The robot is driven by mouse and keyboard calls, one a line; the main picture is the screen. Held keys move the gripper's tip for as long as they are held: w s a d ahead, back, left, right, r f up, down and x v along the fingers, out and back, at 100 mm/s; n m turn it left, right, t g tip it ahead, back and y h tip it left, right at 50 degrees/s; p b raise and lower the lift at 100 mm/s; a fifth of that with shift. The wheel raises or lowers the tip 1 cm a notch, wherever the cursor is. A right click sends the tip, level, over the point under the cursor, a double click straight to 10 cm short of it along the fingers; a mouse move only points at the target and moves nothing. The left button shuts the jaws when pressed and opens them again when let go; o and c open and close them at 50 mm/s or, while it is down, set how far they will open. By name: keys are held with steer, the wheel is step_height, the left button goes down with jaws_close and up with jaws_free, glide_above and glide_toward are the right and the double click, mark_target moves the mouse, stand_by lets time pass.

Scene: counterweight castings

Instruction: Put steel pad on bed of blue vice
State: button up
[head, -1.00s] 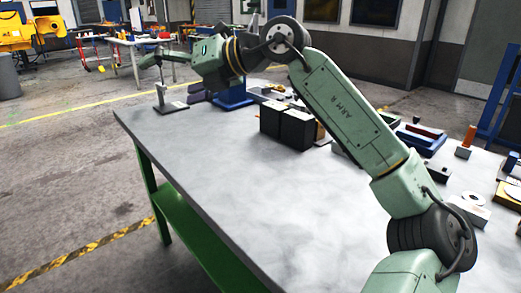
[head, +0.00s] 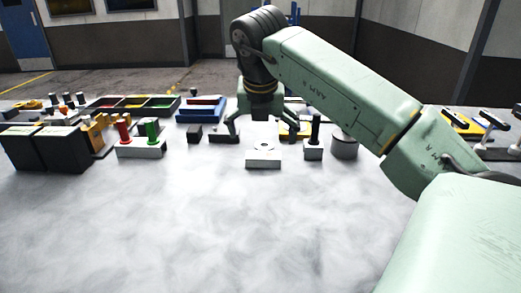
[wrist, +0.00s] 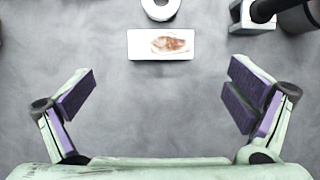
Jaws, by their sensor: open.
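A pale rectangular block, which looks like the steel pad, lies on the table in the wrist view (wrist: 160,44). Its top has a brownish patch. In the head view a pale block (head: 263,163) stands at the middle, below my gripper in the picture. My gripper (head: 262,132) points down with its fingers spread. In the wrist view its purple-padded fingers (wrist: 165,95) are wide apart with only bare table between them, and the block is beyond them.
A pale ring (wrist: 160,9) is close to the block. A black-handled block (head: 314,150) and a dark cylinder (head: 344,146) stand right. A block with red and green pegs (head: 140,150) and large black blocks (head: 45,150) stand left. The front of the table is clear.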

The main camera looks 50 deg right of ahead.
mark_target(263, 155)
steer(key=b+x, duration=0.1)
steer(key=x, duration=0.8)
steer(key=shift+d+r+b, duration=0.1)
steer(key=shift+d+b, duration=0.05)
steer(key=shift+b, duration=0.15)
steer(key=shift+c, duration=0.2)
steer(key=shift+w+r, duration=0.1)
steer(key=shift+r, duration=0.05)
steer(key=c, duration=1.9)
